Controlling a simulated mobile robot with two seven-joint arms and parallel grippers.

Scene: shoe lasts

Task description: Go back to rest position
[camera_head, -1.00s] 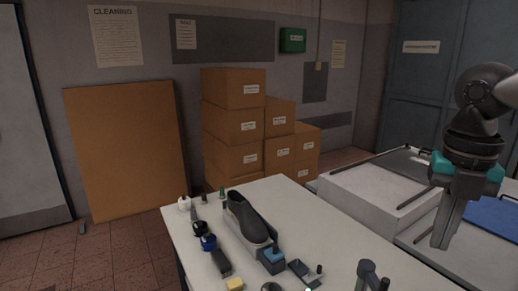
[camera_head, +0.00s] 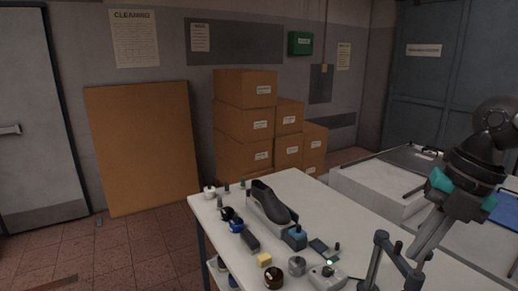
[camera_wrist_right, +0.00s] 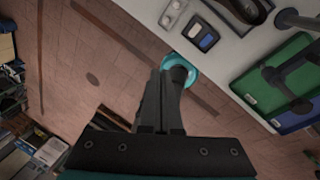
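My right gripper (camera_head: 430,238) hangs at the right of the head view, fingers pointing down and left. Its fingers lie close together and look shut, with nothing seen between them. In the right wrist view the fingers (camera_wrist_right: 162,100) also lie side by side, over the tiled floor, beside the table edge. A teal round part (camera_wrist_right: 184,66) shows around the fingertip end; I cannot tell what it belongs to. My left gripper is in neither view.
A white table (camera_head: 345,225) carries a dark shoe (camera_head: 270,203), a yellow block (camera_head: 264,260), several small tools and bottles, and a grey post (camera_head: 376,262). White units (camera_head: 375,190) stand at the right. Cardboard boxes (camera_head: 245,122) are stacked behind.

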